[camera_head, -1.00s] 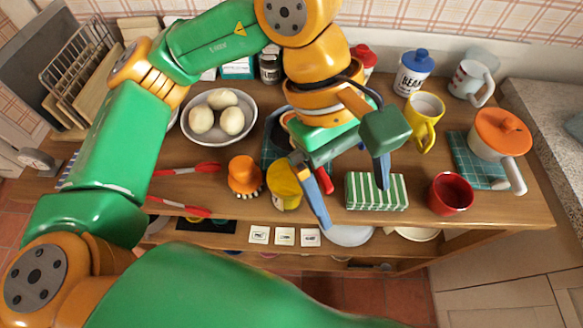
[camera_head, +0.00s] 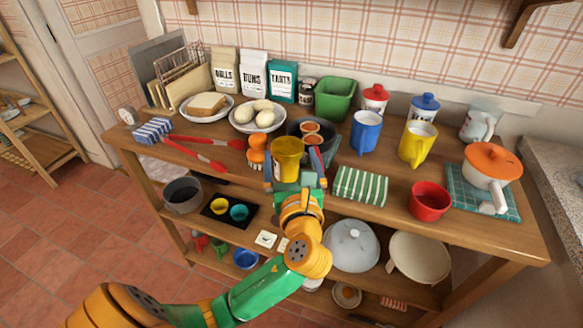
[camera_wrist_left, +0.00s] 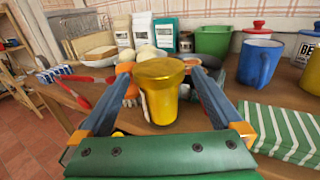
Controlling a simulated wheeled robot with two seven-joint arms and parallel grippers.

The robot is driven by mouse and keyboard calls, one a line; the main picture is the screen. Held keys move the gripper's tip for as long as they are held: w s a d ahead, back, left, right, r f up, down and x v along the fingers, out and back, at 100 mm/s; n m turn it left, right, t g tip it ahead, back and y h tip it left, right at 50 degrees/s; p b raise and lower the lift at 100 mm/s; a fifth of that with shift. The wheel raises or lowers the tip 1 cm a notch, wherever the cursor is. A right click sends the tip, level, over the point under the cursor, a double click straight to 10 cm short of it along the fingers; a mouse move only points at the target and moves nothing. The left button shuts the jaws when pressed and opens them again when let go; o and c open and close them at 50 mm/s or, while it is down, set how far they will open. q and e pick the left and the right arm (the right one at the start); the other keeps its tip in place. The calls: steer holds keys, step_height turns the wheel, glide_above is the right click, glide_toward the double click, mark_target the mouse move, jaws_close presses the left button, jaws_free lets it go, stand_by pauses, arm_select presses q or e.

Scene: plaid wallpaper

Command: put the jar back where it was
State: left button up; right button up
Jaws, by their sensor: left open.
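A yellow jar-like container (camera_head: 286,165) with a flat gold-yellow top stands upright near the front edge of the wooden table. It also shows in the middle of the left wrist view (camera_wrist_left: 160,95). My left gripper (camera_head: 295,172) is open, coming in low from the front. In the left wrist view its two fingers (camera_wrist_left: 158,85) lie on either side of the yellow jar, with gaps visible. Other jars stand at the back: a blue-lidded white jar (camera_head: 424,107), a red-lidded one (camera_head: 374,99) and a small dark-lidded one (camera_head: 306,92). My right gripper is not in view.
An orange object (camera_head: 257,153) stands just left of the yellow jar. A dark pan (camera_head: 327,133) is behind. Red-handled tongs (camera_head: 196,154) lie left.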

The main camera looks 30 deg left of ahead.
mark_target(286, 137)
arm_select(q)
steer(key=x, duration=0.7)
steer(key=shift+a+r, duration=0.1)
steer(key=shift+r, duration=0.15)
steer(key=shift+s+r, duration=0.1)
jaws_close()
steer(key=shift+r+p, duration=0.1)
steer(key=shift+p, duration=0.2)
